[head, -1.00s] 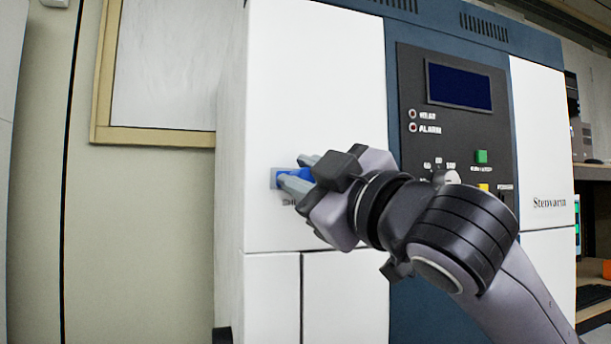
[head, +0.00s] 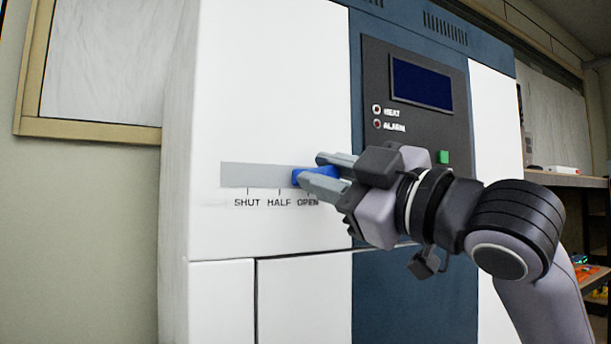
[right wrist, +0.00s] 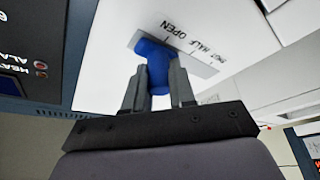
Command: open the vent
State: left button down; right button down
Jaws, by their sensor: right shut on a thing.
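The vent slider is a blue knob (head: 302,176) on a grey horizontal track (head: 250,175) on the white front panel of the freeze dryer. Marks under the track read SHUT, HALF and OPEN from left to right. The knob sits at the track's right end, by the OPEN mark. My right gripper (head: 330,172) is shut on the blue knob, with one finger above and one below it. In the right wrist view the blue knob (right wrist: 156,65) shows between the two fingers, near the word OPEN. My left gripper is not in view.
A dark control panel (head: 415,110) with a blue screen, HEAT and ALARM lights and a green button (head: 443,157) is right of the knob, partly behind my right arm. A shelf (head: 567,180) stands at far right.

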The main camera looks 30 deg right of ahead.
jog(key=shift+d+r, duration=0.1)
jog(key=shift+d, duration=0.05)
jog(key=c, duration=0.9)
grip_release()
jog(key=shift+d, duration=0.2)
jog(key=shift+s, duration=0.15)
jog(key=b+v, duration=0.2)
jog(key=v, duration=0.5)
